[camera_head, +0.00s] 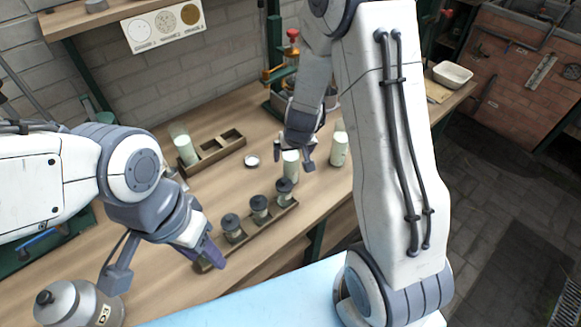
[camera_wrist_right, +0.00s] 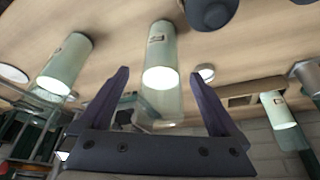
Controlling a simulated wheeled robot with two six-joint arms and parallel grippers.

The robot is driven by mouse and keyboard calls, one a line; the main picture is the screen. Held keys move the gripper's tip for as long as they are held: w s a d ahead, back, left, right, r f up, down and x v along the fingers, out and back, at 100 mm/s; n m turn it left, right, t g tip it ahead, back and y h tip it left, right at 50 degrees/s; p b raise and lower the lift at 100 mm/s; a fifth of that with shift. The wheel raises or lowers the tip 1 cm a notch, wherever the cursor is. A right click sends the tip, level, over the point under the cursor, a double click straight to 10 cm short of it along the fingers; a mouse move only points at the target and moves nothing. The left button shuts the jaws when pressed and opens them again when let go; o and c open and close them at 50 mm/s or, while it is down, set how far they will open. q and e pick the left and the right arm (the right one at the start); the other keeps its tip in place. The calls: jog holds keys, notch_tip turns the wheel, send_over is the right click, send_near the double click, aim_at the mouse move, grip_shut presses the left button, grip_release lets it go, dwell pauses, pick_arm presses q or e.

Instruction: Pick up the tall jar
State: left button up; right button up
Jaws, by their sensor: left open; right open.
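Several pale-green glass jars with whitish contents stand on the wooden bench. One jar (camera_head: 290,165) is below my right gripper (camera_head: 294,158). In the right wrist view the middle jar (camera_wrist_right: 161,55) lies between the fingers of my right gripper (camera_wrist_right: 157,100), which is open; I cannot tell if they touch it. A second jar (camera_head: 339,150) stands just right of it, a third (camera_head: 186,150) at the left end of a wooden rack. I cannot tell for sure which jar is the tallest. My left gripper (camera_head: 208,253) is over the bench's front edge, away from these jars.
A wooden rack (camera_head: 221,153) has empty compartments. A small white dish (camera_head: 252,160) lies beside it. A front tray (camera_head: 246,233) holds three grey-lidded jars (camera_head: 260,207). A metal canister (camera_head: 75,304) is at lower left. A red-topped device (camera_head: 291,50) stands behind.

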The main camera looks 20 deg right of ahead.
jog(key=b+x, duration=0.2)
jog(key=x, duration=0.2)
jog(key=shift+c, duration=0.6)
grip_shut()
jog(key=shift+r, duration=0.15)
